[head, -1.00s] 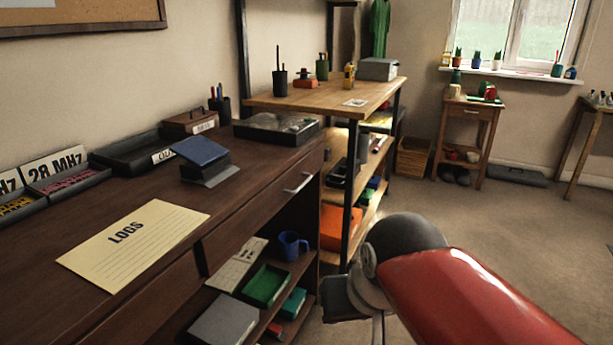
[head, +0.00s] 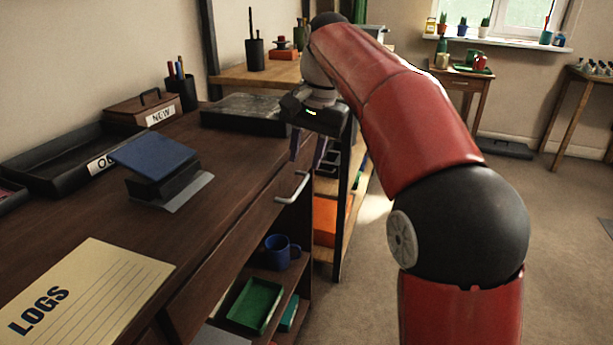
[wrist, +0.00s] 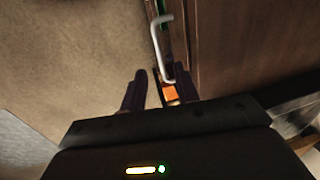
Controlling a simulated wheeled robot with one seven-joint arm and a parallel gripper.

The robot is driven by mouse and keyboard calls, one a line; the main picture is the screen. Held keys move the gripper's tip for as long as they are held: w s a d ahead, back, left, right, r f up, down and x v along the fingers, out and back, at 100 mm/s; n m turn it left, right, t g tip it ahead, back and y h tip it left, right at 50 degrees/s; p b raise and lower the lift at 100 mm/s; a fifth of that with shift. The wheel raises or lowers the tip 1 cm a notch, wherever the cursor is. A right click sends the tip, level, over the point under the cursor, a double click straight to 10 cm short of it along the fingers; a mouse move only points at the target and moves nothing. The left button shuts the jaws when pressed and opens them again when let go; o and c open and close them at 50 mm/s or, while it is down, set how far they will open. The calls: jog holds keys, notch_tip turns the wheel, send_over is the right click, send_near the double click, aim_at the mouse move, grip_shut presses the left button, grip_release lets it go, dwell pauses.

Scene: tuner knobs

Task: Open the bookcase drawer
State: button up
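The dark wooden bookcase (head: 130,220) has a drawer (head: 235,240) under its top, with a silver bar handle (head: 293,187) near the front's right end. The drawer looks closed. In the wrist view the handle (wrist: 158,45) lies ahead of the fingers, its near end close to the right finger. My gripper (head: 308,152) hangs fingers-down at the bookcase's front edge, a little above and behind the handle. In the wrist view my gripper (wrist: 162,88) has its two dark fingers apart with nothing held between them.
On top are a LOGS folder (head: 85,290), a blue-topped box (head: 155,160), trays (head: 60,160) and a pen cup (head: 181,92). Below, shelves hold a blue mug (head: 281,251) and green tray (head: 255,305). A metal-framed shelf unit (head: 342,215) stands just beyond.

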aim_at(299, 187)
jog(key=f, duration=0.2)
jog(key=f+b, duration=0.1)
jog(key=f, duration=0.1)
jog(key=a+f, duration=0.1)
jog(key=f, duration=0.1)
jog(key=shift+w, duration=0.15)
jog(key=shift+c, duration=0.4)
grip_shut()
